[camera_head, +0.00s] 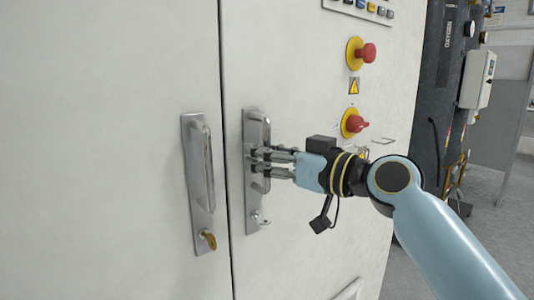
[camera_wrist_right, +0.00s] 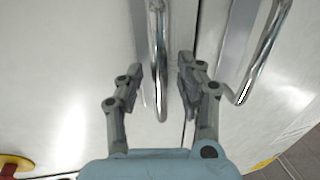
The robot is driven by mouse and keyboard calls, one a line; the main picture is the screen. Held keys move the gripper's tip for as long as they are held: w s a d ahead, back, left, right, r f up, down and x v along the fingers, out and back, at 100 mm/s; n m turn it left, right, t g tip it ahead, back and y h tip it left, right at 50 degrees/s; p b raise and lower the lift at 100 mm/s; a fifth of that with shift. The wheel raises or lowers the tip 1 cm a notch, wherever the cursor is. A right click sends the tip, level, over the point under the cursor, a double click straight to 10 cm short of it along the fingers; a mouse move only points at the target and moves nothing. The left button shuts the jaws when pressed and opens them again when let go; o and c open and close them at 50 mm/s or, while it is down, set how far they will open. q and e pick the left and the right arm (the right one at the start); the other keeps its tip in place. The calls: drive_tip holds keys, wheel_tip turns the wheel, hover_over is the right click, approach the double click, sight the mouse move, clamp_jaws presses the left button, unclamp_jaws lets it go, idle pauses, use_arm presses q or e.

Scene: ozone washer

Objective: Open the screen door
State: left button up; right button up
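Two pale cabinet doors stand side by side with a narrow seam between them. The left door (camera_head: 120,150) carries a metal handle (camera_head: 199,180) with a key below it. The right door (camera_head: 310,230) carries a similar handle (camera_head: 256,125), which also shows in the right wrist view (camera_wrist_right: 158,60). My right gripper (camera_head: 258,163) is at this right handle. In the wrist view its fingers (camera_wrist_right: 160,78) are spread, with the handle bar between them and visible gaps on both sides. The left door's handle (camera_wrist_right: 265,55) lies outside the fingers. My left gripper is not in view.
A red knob on yellow (camera_head: 364,51) and a second red switch (camera_head: 354,123) sit on the right door beside my right arm. Dark equipment (camera_head: 445,90) stands beyond the cabinet at the right.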

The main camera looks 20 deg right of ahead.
clamp_jaws()
idle(0.4)
